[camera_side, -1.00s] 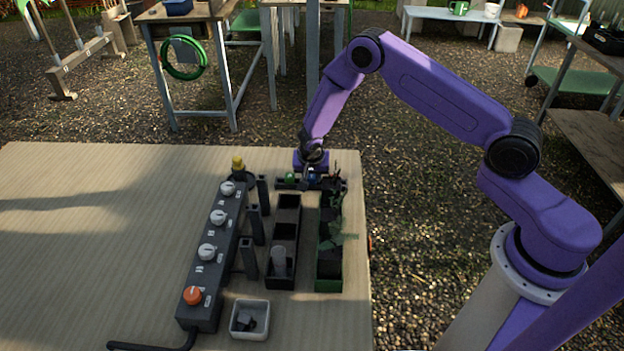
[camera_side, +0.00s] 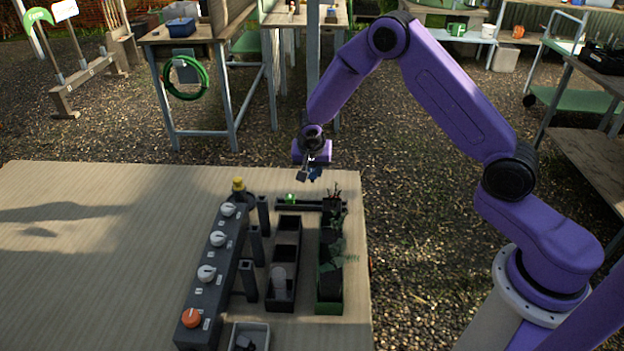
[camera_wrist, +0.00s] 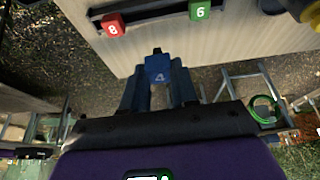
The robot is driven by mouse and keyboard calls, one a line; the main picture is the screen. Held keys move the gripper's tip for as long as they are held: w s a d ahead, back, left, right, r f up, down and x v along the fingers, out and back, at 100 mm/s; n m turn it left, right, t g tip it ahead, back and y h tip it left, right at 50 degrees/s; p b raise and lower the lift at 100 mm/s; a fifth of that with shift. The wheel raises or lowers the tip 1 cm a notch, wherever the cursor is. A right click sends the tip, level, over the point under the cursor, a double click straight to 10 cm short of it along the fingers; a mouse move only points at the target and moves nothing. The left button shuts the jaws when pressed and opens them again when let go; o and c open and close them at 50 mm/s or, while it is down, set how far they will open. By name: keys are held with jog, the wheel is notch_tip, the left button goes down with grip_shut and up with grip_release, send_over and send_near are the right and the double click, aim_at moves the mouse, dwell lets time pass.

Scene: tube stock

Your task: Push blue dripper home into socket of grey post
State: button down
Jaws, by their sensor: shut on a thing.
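The blue dripper (camera_wrist: 158,69), a small block marked 4, is between the fingertips of my gripper (camera_wrist: 159,84) in the wrist view. My gripper (camera_side: 308,172) is shut on it, and the blue dripper (camera_side: 315,174) shows small in the side view, raised above the far end of the table. Several dark grey posts, one of them this grey post (camera_side: 263,215), stand upright in a row to the left of the black trough, apart from the dripper.
A dark rail below my gripper bears a green dripper (camera_wrist: 200,11) and a red dripper (camera_wrist: 113,25). A black trough (camera_side: 284,262), a planted green trough (camera_side: 329,307) and a control box (camera_side: 206,275) with knobs stand nearby. The table's left side is clear.

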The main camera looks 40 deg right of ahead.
notch_tip(320, 180, up, 12)
jog(key=m+g, duration=0.6)
jog(key=m, duration=1.2)
send_over(250, 265)
jog(key=w, duration=0.1)
notch_tip(250, 265, down, 4)
jog(key=shift+a+f, duration=0.25)
jog(key=shift+f, duration=1.25)
jog(key=shift+a+f, duration=0.2)
jog(key=shift+f, duration=1.3)
jog(key=shift+f, duration=0.3)
jog(key=c, duration=0.8)
grip_release()
